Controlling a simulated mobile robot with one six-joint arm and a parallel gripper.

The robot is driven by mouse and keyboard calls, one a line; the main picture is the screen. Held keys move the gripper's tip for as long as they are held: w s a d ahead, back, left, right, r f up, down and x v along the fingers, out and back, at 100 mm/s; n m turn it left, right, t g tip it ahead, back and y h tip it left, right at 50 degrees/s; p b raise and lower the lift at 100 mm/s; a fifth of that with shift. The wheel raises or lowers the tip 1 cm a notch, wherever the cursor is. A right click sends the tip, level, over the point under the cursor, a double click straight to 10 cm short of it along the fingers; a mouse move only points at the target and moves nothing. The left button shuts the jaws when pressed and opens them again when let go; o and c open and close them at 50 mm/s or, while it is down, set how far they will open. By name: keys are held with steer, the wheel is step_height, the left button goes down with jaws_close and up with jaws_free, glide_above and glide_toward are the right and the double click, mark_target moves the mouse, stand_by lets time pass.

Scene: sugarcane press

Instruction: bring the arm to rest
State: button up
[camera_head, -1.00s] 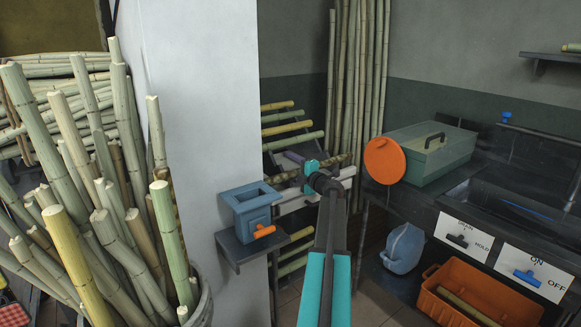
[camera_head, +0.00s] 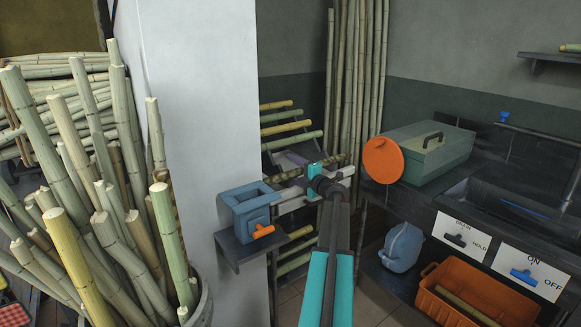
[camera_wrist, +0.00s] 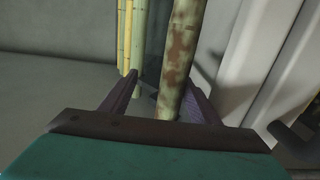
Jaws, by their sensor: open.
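My arm reaches away from the camera toward the rack in the head view, with its teal wrist beyond the dark elbow joint. My gripper (camera_head: 296,158) is partly hidden by that wrist and lies in front of the rack. In the wrist view its two purple fingers (camera_wrist: 160,84) stand apart. A mottled cane stalk (camera_wrist: 182,50) shows between and beyond them. I cannot tell how far off it is, and nothing looks gripped.
A cane rack (camera_head: 282,128) stands behind the gripper. A blue box (camera_head: 250,212) sits on a small shelf by the white pillar (camera_head: 200,90). An orange disc (camera_head: 383,160) and a green lidded box (camera_head: 430,155) are at right. An orange crate (camera_head: 450,310) is below. Cane bundles fill the left.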

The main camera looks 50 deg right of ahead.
mark_target(298, 171)
steer(key=shift+f+p+v, duration=0.1)
steer(key=shift+p+v, duration=0.25)
steer(key=shift+v, duration=0.8)
steer(key=shift+f+p+v, duration=0.15)
steer(key=shift+p+v, duration=0.2)
steer(key=shift+v, duration=0.75)
steer(key=shift+s+r, duration=0.1)
steer(key=shift+s, duration=0.05)
